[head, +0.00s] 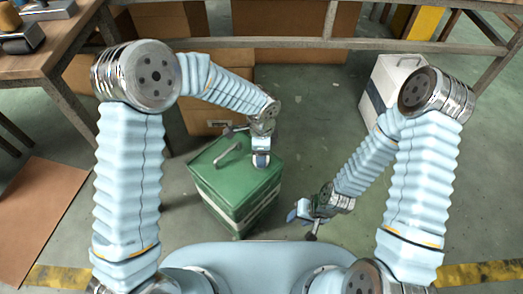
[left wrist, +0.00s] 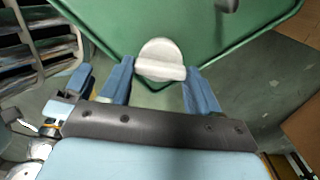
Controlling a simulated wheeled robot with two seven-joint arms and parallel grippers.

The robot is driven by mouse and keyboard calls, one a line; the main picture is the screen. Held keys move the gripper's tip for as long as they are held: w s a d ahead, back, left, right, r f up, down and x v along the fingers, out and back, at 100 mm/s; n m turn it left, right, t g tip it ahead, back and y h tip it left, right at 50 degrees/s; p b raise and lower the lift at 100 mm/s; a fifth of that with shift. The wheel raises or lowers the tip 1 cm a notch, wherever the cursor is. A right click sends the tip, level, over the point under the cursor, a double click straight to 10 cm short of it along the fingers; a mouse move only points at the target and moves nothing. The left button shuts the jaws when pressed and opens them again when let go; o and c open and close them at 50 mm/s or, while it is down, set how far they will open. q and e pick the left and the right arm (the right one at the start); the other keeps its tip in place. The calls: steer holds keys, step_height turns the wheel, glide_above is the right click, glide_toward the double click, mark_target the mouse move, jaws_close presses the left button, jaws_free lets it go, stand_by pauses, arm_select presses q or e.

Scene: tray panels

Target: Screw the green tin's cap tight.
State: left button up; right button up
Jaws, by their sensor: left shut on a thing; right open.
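The green tin (head: 231,170) is a large box-shaped can with a handle on its top, standing on the floor in the middle of the head view. Its cap (left wrist: 160,58) is a pale round piece with a raised grip bar, seen in the left wrist view near a corner of the tin's top. My left gripper (left wrist: 159,73) is shut on the cap, one finger on each side; in the head view the gripper (head: 262,152) hides the cap. Whether the cap is seated fully cannot be told. My right gripper (head: 302,216) is open and empty, right of the tin and apart from it.
A wooden bench (head: 60,45) with tools stands at the left. Cardboard boxes (head: 290,22) are behind the tin, and a white case (head: 388,82) stands at the back right. A brown sheet (head: 38,215) lies on the left floor.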

arm_select(q)
steer(key=m, duration=0.3)
steer(key=shift+r+m+p, duration=0.1)
steer(key=shift+m+p, duration=0.2)
steer(key=shift+p, duration=0.05)
steer(key=m+p, duration=0.1)
steer(key=m, duration=0.3)
steer(key=shift+m, duration=0.4)
steer(key=o, duration=1.1)
steer(key=shift+c, duration=0.2)
step_height(320, 180, up, 14)
steer(key=p, duration=0.1)
